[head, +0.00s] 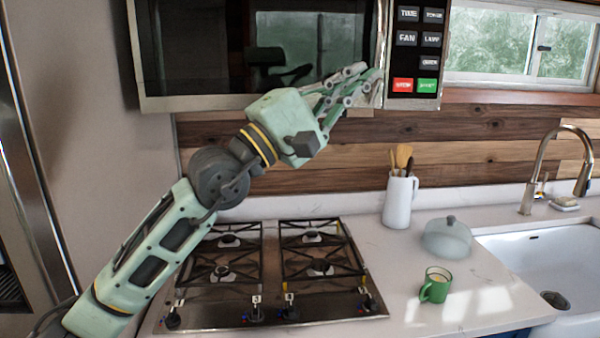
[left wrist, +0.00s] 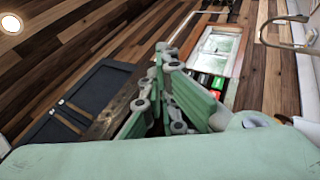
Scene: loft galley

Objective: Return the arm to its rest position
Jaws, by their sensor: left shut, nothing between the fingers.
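My left arm comes in from the left in the head view and reaches up over the stove. My left gripper (head: 365,78) is in front of the lower right part of the microwave (head: 215,50), near its door edge. Its pale green fingers are shut with nothing between them. In the left wrist view the fingers of my left gripper (left wrist: 165,60) are close together. I cannot tell from the head view whether they touch the microwave. My right gripper does not show in either view.
A gas stove (head: 270,270) lies below the arm. A white utensil jug (head: 399,200), a glass dome (head: 447,238) and a green mug (head: 435,285) stand on the counter to the right. A sink (head: 545,260) with a tall faucet (head: 548,150) is at the far right.

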